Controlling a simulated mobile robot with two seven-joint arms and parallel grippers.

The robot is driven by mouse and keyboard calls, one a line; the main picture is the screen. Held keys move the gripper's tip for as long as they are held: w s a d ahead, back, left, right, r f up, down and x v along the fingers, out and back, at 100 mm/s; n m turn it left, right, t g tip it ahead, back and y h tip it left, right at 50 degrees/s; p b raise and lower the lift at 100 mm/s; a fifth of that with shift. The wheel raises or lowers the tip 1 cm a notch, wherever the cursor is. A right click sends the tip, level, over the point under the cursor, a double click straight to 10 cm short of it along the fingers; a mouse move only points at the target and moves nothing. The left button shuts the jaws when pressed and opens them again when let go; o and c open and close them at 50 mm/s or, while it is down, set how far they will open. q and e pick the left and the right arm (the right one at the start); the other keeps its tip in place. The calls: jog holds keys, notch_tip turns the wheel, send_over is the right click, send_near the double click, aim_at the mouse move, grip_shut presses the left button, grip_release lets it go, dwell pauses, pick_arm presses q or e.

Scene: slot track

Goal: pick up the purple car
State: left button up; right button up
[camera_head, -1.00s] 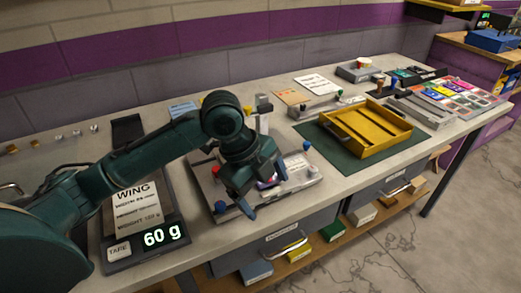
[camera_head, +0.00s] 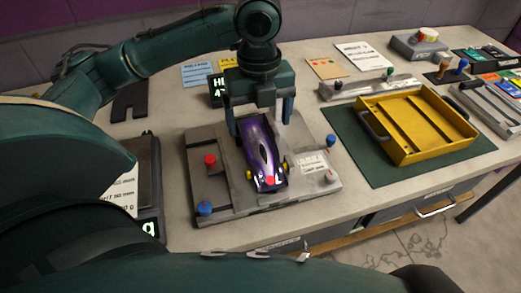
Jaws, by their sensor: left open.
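The purple car (camera_head: 259,146) sits on a grey fixture plate (camera_head: 213,185) in the middle of the workbench. It has a pointed dark canopy, yellow wheels at the near end and a red spot on its near end. My left gripper (camera_head: 259,116) is above the car's far end, pointing down, with its two fingers apart on either side of the car. A gap shows between the fingers and the car's sides, though exact contact at the far end is hard to tell. My right gripper is not in view.
Red and blue knobs (camera_head: 331,141) stand around the fixture plate. A yellow tray (camera_head: 429,122) on a green mat (camera_head: 358,150) lies to the right. A scale (camera_head: 150,185) is at the left. A small display (camera_head: 217,90) stands behind the plate.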

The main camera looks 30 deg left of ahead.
aim_at(259, 139)
pick_arm(q)
jog(key=f, duration=0.6)
jog(key=shift+s+f+b, duration=0.25)
jog(key=shift+f+b, duration=0.1)
jog(key=shift+b, duration=0.05)
jog(key=c, duration=1.2)
jog(key=shift+r, duration=0.1)
